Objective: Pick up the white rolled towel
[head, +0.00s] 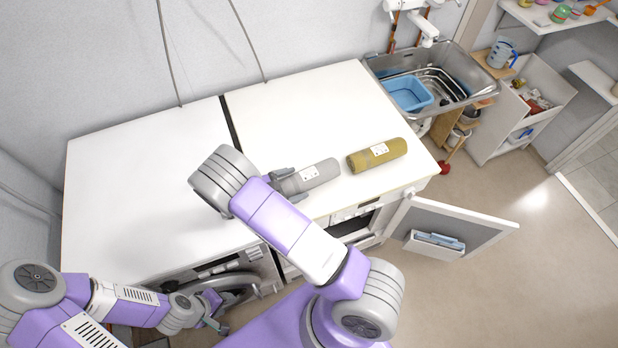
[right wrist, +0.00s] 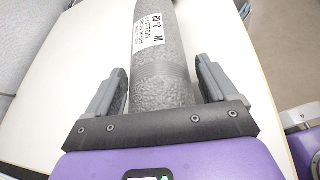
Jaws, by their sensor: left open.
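No clearly white rolled towel shows. A grey rolled towel (head: 318,174) with a white label lies on the white counter near its front edge. It also shows in the right wrist view (right wrist: 165,75), running away from the gripper. My right gripper (head: 290,186) is at its left end, with one finger on each side. In the right wrist view my right gripper (right wrist: 158,95) is open, with a gap visible beside the left finger. A mustard rolled towel (head: 377,155) with a label lies to the right. My left gripper (head: 217,312) is open and empty, low before the washing machine.
The white counter (head: 140,190) is clear on its left side. A metal sink (head: 455,60) with a blue basin (head: 408,93) stands at the back right. An open cabinet door (head: 465,228) juts out below the counter's right front. A white shelf unit stands further right.

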